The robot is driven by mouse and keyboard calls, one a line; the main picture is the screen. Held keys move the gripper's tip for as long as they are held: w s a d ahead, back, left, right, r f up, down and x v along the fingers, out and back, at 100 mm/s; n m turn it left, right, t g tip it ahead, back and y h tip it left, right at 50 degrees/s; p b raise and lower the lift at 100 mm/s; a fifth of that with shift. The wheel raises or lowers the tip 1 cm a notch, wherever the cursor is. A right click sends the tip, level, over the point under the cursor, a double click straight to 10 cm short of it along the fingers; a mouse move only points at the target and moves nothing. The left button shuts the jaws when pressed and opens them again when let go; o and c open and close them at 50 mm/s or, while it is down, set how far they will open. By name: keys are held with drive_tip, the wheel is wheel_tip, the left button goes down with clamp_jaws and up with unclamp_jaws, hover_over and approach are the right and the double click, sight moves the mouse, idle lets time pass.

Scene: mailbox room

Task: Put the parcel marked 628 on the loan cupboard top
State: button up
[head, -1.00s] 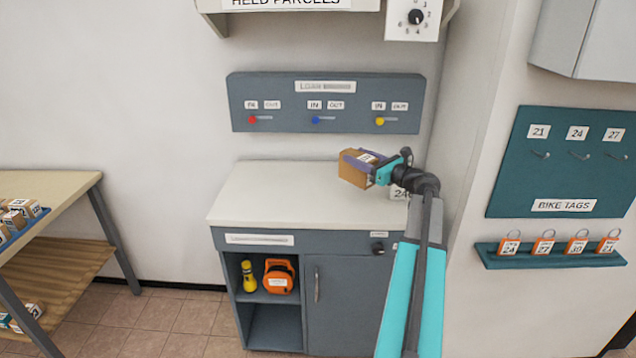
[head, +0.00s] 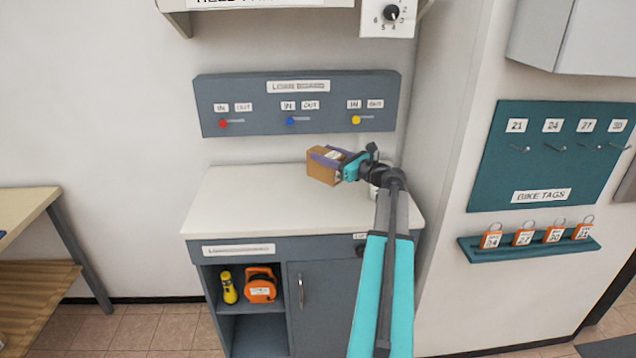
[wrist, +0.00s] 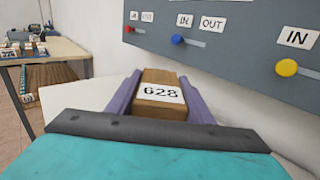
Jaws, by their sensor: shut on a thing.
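The parcel marked 628 (wrist: 161,95) is a small brown box with a white label. It also shows in the head view (head: 321,168). My gripper (head: 338,160) is shut on it, with one purple finger on each side in the wrist view (wrist: 162,92). The parcel appears held above the loan cupboard's pale top (head: 255,205), towards its back right. The gap beneath it is hard to judge. The grey loan cupboard has a door on its right and open shelves on its left.
The loan board (head: 297,104) with its coloured sliders is on the wall behind the parcel. A small item at the right of the cupboard top is mostly hidden by my arm. The left and front of the top are clear. A wooden table (head: 28,210) stands at left.

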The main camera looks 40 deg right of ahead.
sight(329, 180)
drive_tip(key=shift+f+p, duration=0.45)
drive_tip(key=shift+f, duration=2.15)
drive_tip(key=shift+d, duration=0.1)
drive_tip(key=shift+f+p, duration=0.4)
drive_tip(key=shift+f, duration=1.45)
drive_tip(key=shift+f, duration=0.1)
drive_tip(key=o, duration=1.5)
drive_tip(key=shift+s, duration=0.65)
drive_tip(key=s+b, duration=0.1)
drive_tip(key=s, duration=0.2)
drive_tip(key=s+b, duration=0.1)
drive_tip(key=s, duration=0.3)
drive_tip(key=s+d+b, duration=0.1)
drive_tip(key=s, duration=0.2)
drive_tip(key=shift+s, duration=0.4)
